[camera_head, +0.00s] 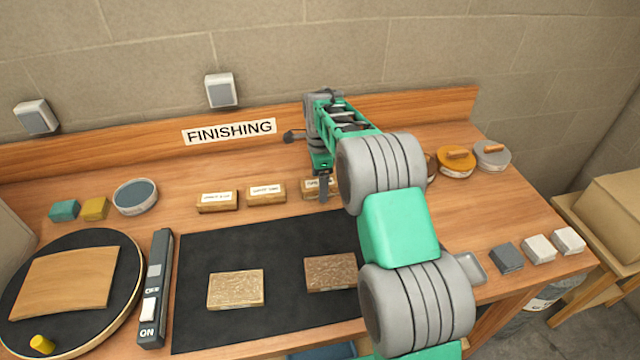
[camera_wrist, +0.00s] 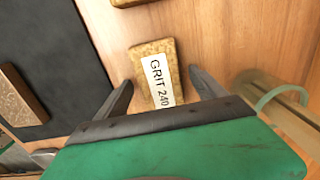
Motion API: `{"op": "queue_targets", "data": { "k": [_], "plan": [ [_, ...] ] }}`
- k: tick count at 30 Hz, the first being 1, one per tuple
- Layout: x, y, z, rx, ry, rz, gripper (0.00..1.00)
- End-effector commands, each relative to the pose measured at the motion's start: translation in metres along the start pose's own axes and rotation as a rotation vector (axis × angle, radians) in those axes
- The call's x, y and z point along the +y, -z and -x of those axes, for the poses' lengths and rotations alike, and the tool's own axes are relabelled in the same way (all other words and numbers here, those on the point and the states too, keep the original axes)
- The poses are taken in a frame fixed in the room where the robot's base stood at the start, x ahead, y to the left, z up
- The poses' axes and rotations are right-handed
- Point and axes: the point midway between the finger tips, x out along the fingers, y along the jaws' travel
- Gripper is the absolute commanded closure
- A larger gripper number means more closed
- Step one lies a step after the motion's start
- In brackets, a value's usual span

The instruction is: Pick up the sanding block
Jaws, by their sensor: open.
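In the wrist view, a tan sanding block (camera_wrist: 152,53) with a white label reading "GRIT 240" lies on the wooden bench. My gripper (camera_wrist: 160,78) is open, with one dark finger on each side of this block's near end. I cannot tell whether a finger touches it. In the head view, my gripper (camera_head: 322,186) is over the rightmost labelled block (camera_head: 309,190), which it partly hides. Two more labelled blocks, the left one (camera_head: 217,202) and the middle one (camera_head: 266,194), stand in the same row.
A black mat (camera_head: 270,245) bears two rough-faced blocks, one light (camera_head: 235,289) and one darker (camera_head: 330,272). A switch bar (camera_head: 155,290) and a round turntable (camera_head: 125,315) are at left. Round tins (camera_head: 491,156) stand at right. The back wall board (camera_head: 100,145) is close behind my gripper.

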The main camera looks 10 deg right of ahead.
Motion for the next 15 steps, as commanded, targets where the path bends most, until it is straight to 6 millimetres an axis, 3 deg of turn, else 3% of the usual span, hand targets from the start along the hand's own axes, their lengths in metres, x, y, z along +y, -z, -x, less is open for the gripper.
{"op": "queue_targets", "data": {
  "k": [7, 15],
  "plan": [
    [-0.0004, -0.0004, -0.0043, 0.0, 0.002, 0.001, 0.2],
    [-0.0003, -0.0007, -0.004, 0.0, 0.002, 0.002, 0.42]
  ]
}}
